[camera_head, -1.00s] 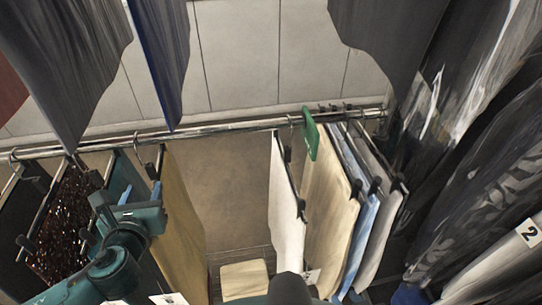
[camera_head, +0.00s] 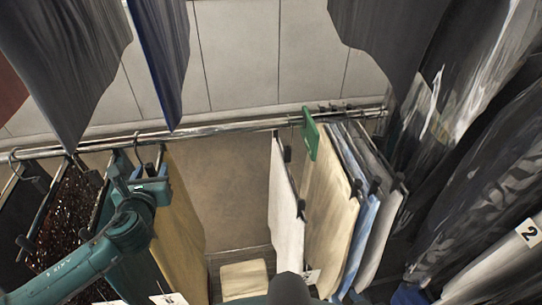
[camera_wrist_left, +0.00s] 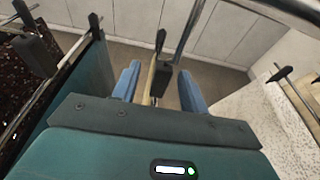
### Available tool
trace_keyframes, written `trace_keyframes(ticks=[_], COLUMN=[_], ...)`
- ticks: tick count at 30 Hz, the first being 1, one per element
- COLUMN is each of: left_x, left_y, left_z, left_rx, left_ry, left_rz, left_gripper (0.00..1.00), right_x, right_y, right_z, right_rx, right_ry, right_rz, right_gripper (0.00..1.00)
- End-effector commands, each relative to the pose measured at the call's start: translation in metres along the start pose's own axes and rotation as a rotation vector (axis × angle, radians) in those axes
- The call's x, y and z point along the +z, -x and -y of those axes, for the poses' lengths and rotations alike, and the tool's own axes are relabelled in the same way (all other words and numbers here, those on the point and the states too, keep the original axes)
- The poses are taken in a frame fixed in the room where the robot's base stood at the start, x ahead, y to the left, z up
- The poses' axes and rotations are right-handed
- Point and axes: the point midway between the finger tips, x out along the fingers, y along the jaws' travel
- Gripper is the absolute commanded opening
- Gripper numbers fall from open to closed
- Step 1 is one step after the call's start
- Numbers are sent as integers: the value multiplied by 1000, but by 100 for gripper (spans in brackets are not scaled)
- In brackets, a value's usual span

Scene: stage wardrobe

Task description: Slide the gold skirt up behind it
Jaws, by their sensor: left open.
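The gold skirt (camera_head: 182,225) hangs from the rail on the left side of the head view, just right of a teal garment (camera_head: 138,268). My left gripper (camera_head: 150,170) is open at the top of the gold skirt, just under the rail. In the left wrist view, its two blue fingers (camera_wrist_left: 160,88) stand either side of the gold skirt's edge (camera_wrist_left: 149,78) and a black hanger clip (camera_wrist_left: 164,76). I cannot tell whether either finger touches them. My right gripper is not in view.
The chrome rail (camera_head: 230,127) has a bare stretch right of the gold skirt, up to a white garment (camera_head: 284,215). A brown sequined garment (camera_head: 68,225) hangs left. Dark clothes crowd the right.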

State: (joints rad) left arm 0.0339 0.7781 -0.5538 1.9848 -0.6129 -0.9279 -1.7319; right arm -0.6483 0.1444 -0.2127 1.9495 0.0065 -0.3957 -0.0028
Motion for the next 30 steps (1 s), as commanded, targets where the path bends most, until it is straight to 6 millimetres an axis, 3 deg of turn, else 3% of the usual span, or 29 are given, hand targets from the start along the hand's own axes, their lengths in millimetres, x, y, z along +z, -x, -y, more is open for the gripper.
trace_keyframes(ticks=[30], left_x=[0], left_y=[-2], left_z=[80], left_rx=[-1], left_ry=[2], left_rz=[0], left_gripper=[44], right_x=[0], right_y=[0], right_z=[0], right_rx=[0], right_ry=[0], right_rz=[-1], right_gripper=[31])
